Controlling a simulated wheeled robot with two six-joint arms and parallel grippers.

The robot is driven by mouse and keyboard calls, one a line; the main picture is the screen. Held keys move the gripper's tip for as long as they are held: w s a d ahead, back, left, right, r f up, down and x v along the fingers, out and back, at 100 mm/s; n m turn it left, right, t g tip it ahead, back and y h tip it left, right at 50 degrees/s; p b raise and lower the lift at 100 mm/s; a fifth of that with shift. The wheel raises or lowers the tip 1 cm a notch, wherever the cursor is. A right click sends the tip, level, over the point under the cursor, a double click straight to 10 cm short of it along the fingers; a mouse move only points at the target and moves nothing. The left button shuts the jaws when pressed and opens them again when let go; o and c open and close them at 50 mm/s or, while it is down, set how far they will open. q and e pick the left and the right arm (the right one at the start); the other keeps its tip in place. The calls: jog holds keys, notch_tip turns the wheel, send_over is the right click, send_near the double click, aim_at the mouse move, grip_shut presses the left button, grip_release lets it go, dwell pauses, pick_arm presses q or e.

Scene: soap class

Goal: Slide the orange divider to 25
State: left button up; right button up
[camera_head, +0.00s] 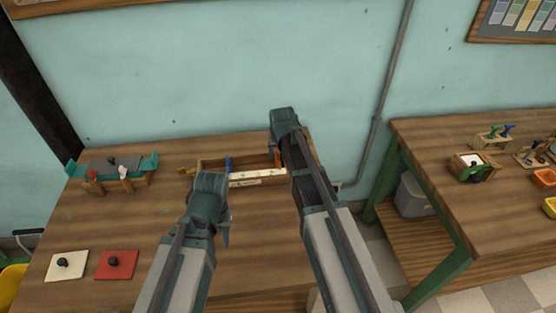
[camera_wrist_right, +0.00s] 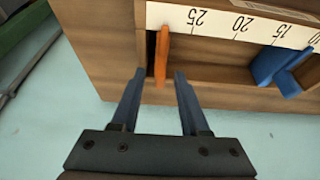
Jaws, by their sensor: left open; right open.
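The orange divider (camera_wrist_right: 160,58) stands in a wooden box with a white number strip (camera_wrist_right: 235,22). In the right wrist view it is near the box's end wall, just past the 25 mark on the side away from 20. It shows as a small orange patch in the head view (camera_head: 278,158). My right gripper (camera_wrist_right: 160,76) is open, its fingertips on either side of the divider's near end, with gaps visible. Whether they touch it in depth cannot be told. My left gripper (camera_head: 226,232) is open and empty, low in front of the box.
A blue divider (camera_wrist_right: 272,68) stands in the same box, between 15 and 10. A teal-ended wooden rack (camera_head: 118,172), a white plate (camera_head: 66,266) and a red plate (camera_head: 117,265) are at the left of the table. A second bench (camera_head: 420,145) stands right, across a gap.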

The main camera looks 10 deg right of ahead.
jog(key=shift+w+f, duration=0.15)
jog(key=shift+f, duration=0.25)
grip_shut()
dwell(1.2)
